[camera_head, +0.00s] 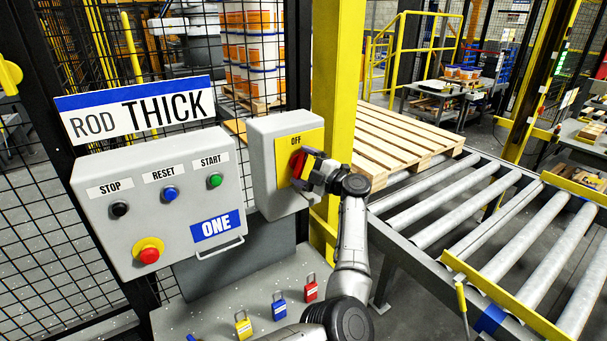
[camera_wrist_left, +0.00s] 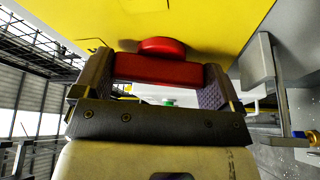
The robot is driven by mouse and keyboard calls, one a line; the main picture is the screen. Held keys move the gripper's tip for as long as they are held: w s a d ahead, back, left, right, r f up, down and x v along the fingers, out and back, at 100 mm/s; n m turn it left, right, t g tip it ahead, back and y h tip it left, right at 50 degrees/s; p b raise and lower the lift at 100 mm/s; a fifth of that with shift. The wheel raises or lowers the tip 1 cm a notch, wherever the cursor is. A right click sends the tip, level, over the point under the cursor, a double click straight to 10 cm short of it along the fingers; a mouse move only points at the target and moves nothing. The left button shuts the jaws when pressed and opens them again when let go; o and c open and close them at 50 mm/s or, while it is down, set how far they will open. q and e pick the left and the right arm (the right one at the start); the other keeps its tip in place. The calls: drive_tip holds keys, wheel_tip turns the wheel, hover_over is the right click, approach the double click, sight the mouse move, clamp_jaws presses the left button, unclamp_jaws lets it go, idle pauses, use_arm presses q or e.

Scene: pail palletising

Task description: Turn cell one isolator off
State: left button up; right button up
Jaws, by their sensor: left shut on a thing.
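The isolator is a grey box (camera_head: 263,165) with a yellow plate (camera_head: 314,138) marked OFF at its top. Its red handle (camera_head: 298,164) is partly hidden by my left gripper (camera_head: 308,170). In the left wrist view the red handle (camera_wrist_left: 158,70) lies across between the two fingers of the left gripper (camera_wrist_left: 157,82), which are shut on it. The handle's exact angle against the OFF mark is hard to tell in the head view. The control box (camera_head: 160,200) left of the isolator carries a blue ONE label (camera_head: 217,228). My right gripper is not in view.
Yellow (camera_head: 243,326), blue (camera_head: 279,307) and red (camera_head: 311,289) padlocks are on the grey ledge below. A yellow post (camera_head: 338,80) stands just behind the isolator. A roller conveyor (camera_head: 500,230) with a wooden pallet (camera_head: 400,135) is to the right. Mesh fencing (camera_head: 40,180) is on the left.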

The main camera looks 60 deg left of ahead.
use_arm(q)
drive_tip(key=n+h+b, duration=0.1)
drive_tip(key=n, duration=0.2)
drive_tip(key=shift+b, duration=0.3)
drive_tip(key=shift+r+n+h, duration=0.1)
drive_tip(key=shift+n+h, duration=0.3)
drive_tip(key=shift+n, duration=0.2)
drive_tip(key=o, duration=0.6)
